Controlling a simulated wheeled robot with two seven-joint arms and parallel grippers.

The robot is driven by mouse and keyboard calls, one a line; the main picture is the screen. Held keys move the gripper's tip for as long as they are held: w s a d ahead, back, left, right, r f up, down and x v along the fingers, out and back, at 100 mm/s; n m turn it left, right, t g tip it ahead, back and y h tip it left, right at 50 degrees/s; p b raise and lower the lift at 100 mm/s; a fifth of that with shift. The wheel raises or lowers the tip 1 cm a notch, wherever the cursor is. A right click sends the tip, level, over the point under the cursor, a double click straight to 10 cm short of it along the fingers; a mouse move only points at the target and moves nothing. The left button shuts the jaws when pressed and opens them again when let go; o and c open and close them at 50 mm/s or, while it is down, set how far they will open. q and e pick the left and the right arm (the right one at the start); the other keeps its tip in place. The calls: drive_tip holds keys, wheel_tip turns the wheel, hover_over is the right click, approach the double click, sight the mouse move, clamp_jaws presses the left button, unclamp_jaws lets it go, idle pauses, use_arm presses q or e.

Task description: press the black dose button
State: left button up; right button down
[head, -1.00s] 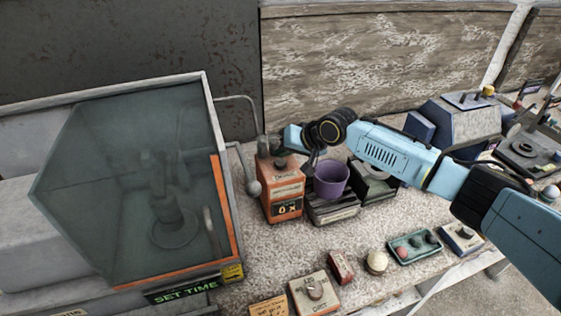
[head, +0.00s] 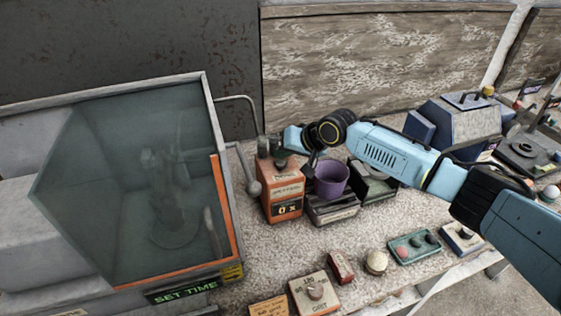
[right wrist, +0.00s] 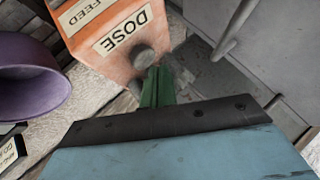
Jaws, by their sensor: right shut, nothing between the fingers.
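The orange dispenser box (head: 281,203) stands on the bench to the right of the glass-fronted cabinet. Its display reads "0x". In the right wrist view, its dark round dose button (right wrist: 144,57) sits beside the "DOSE" label. My right gripper (head: 270,146) is over the top of the box in the head view. Its green fingers (right wrist: 156,75) are shut and empty, with the tips right at the button's edge in the right wrist view. I cannot tell whether they touch it. My left gripper is out of view.
A purple cup (head: 331,181) stands on a dark scale-like unit just right of the box. The cabinet (head: 212,120) with its lever knob (head: 254,188) is close on the left. Small switches and a green tray (head: 416,256) lie in front.

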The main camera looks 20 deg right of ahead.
sight(284, 163)
drive_tip(key=shift+f, duration=0.3)
drive_tip(key=shift+f, duration=0.6)
idle(0.8)
drive_tip(key=shift+r+p, duration=1)
wheel_tip(284, 163, up, 5)
drive_tip(key=p, duration=0.5)
idle(0.5)
